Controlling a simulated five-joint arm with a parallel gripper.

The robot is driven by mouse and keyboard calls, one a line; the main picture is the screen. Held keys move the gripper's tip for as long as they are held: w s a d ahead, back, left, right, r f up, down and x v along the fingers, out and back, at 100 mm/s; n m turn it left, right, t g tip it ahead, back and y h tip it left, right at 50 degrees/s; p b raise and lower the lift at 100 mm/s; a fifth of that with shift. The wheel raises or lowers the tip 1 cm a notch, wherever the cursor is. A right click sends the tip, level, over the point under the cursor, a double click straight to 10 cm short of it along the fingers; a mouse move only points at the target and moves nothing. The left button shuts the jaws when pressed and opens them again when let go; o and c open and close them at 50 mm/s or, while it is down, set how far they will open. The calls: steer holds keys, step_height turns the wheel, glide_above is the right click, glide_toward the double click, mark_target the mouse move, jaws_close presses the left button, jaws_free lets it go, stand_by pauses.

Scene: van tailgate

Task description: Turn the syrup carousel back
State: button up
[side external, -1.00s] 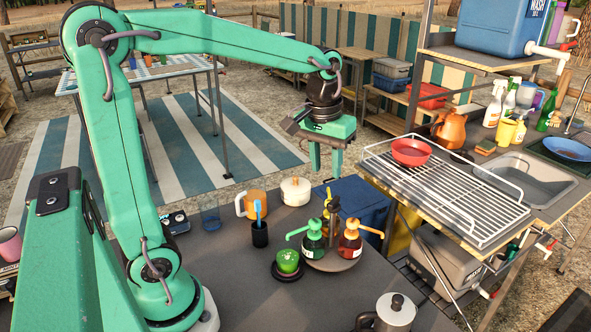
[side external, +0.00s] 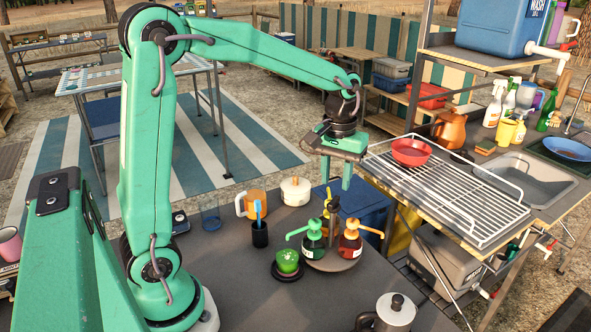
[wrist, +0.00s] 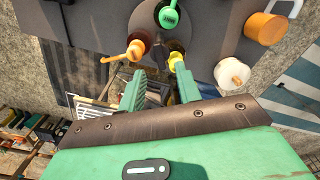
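The syrup carousel (side external: 338,266) is a low round turntable at the right edge of the dark table. It carries a green pump bottle (side external: 313,243), a red pump bottle with an orange pump (side external: 349,246) and a dark bottle with a yellow pump (side external: 333,213) at the back. In the wrist view, the green pump (wrist: 170,17), orange pump (wrist: 130,52) and yellow pump (wrist: 176,60) lie beyond my fingertips. My gripper (side external: 336,176) points down above the back of the carousel, apart from the bottles. Its fingers (wrist: 159,74) are apart with nothing held.
A glass of green drink (side external: 287,262) stands on a dark coaster just left of the carousel. A black cup (side external: 260,236), orange mug (side external: 254,202) and white pot (side external: 295,191) stand behind. A metal pot (side external: 391,314) is at the front. A wire rack (side external: 450,190) lies right.

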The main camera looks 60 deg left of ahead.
mark_target(334, 200)
steer(key=shift+f, duration=2.55)
jaws_close()
